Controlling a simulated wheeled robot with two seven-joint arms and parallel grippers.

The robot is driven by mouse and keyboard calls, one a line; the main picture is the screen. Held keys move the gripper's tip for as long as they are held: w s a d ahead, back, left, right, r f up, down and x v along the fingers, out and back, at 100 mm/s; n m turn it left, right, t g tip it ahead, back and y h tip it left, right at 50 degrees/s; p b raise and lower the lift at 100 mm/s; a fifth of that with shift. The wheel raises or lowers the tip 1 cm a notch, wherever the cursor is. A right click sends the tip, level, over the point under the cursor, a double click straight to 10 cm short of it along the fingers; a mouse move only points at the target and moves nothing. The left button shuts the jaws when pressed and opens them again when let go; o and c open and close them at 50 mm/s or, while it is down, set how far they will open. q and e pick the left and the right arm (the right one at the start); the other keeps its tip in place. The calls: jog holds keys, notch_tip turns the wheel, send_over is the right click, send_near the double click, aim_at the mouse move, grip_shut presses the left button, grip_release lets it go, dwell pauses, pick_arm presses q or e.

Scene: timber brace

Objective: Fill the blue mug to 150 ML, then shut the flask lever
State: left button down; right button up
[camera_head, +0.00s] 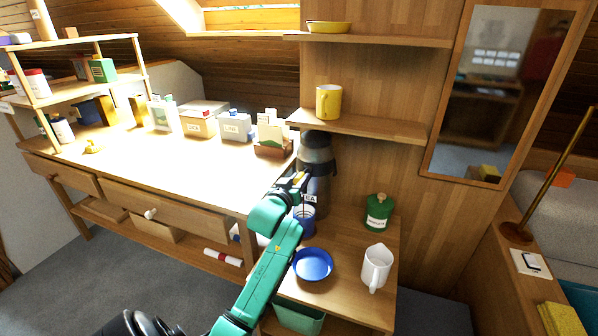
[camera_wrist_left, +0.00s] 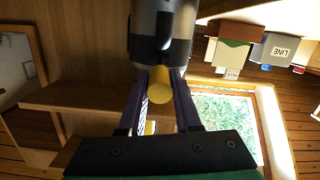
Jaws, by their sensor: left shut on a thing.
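The dark grey flask (camera_head: 318,165) stands at the back of the low side table, with a partly covered label ending in "EA". The blue mug (camera_head: 304,221) is below its front, partly hidden by my left arm; the level inside cannot be read. My left gripper (camera_head: 298,182) is at the flask's upper front. In the left wrist view the gripper (camera_wrist_left: 159,100) is shut on a yellow knob (camera_wrist_left: 159,85), apparently the flask lever, with the flask body (camera_wrist_left: 163,35) just beyond. Whether liquid is flowing cannot be told. My right gripper is not in view.
A blue dish (camera_head: 312,265), a white jug (camera_head: 376,267) and a green canister (camera_head: 378,212) share the side table. A shelf (camera_head: 365,125) with a yellow mug (camera_head: 328,101) is above. The desk (camera_head: 180,175) to the left has clear room in front.

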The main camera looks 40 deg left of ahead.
pick_arm(q)
jog(key=shift+f, duration=0.1)
jog(key=c, duration=0.6)
grip_release()
jog(key=v, duration=1.4)
jog(key=shift+s, duration=0.3)
